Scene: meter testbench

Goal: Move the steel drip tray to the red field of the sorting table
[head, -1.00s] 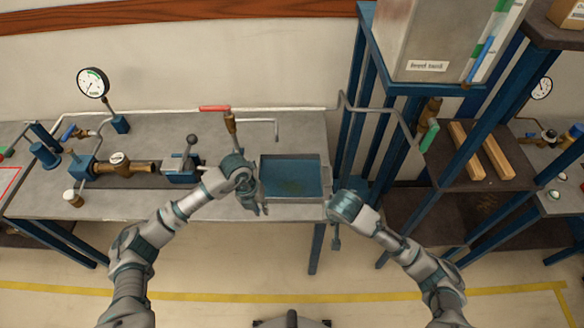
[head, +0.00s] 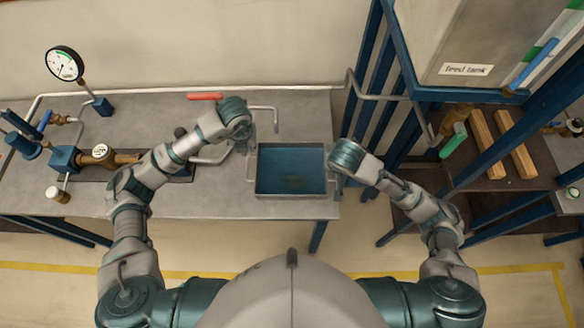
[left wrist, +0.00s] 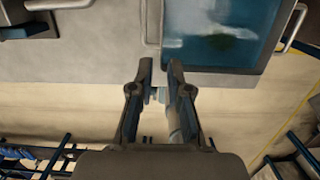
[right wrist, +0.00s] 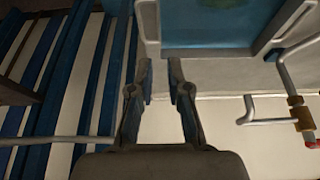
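The steel drip tray (head: 291,194) is rectangular, with a grey rim, a blue-looking inside and a handle on each short side. It lies flat near the front edge of the grey bench top. It also shows at the top of the left wrist view (left wrist: 208,67) and of the right wrist view (right wrist: 210,52). My left gripper (left wrist: 160,68) is open and empty, at the tray's left side by its handle. My right gripper (right wrist: 160,68) is open and empty, at the tray's right side. Contact with the handles cannot be told. The red field is not clearly visible.
Brass pipework with a gauge (head: 64,64) stands on the bench at left. A red-handled lever (head: 205,96) and a bent pipe (head: 262,108) are behind the tray. The feed tank (head: 465,45) on a blue frame and a shelf with wooden bars (head: 490,140) stand at right.

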